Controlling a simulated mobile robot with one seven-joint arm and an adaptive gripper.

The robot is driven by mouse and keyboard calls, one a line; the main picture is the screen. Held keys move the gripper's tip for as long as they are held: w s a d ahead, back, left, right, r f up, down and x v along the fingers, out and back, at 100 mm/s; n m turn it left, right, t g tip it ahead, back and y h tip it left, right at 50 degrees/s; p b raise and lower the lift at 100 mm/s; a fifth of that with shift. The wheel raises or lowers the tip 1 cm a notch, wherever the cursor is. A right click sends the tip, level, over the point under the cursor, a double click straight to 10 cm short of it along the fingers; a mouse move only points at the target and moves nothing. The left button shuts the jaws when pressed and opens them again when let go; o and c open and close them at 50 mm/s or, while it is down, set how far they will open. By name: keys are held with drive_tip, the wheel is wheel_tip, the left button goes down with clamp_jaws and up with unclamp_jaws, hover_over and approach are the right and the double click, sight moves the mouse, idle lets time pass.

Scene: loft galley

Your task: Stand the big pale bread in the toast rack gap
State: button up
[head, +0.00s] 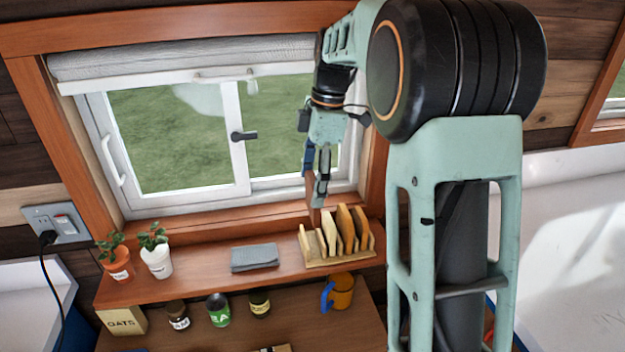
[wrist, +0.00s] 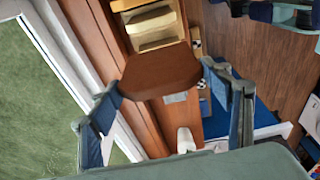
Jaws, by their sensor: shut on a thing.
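My gripper (head: 319,192) is shut on a reddish-brown bread slice (wrist: 160,72). In the wrist view the slice lies between the two fingers, its broad face toward the camera. The wooden toast rack (head: 340,261) stands below on the shelf and also shows beyond the slice in the wrist view (wrist: 157,44). Pale to tan upright pieces stand in it, among them a paler one (head: 329,228) and a tan one (head: 345,226). I cannot tell which gap is free.
A grey folded cloth (head: 255,258) lies left of the rack. Two potted plants (head: 155,255) stand at the shelf's left end. The window (head: 210,140) is close behind my gripper. Below are an orange mug (head: 341,292), several jars (head: 218,310) and an oats box (head: 123,321).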

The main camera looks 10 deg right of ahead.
drive_tip(key=shift+f+b, duration=3.1)
drive_tip(key=shift+f, duration=1.8)
drive_tip(key=o, duration=1.2)
drive_tip(key=shift+c, duration=0.2)
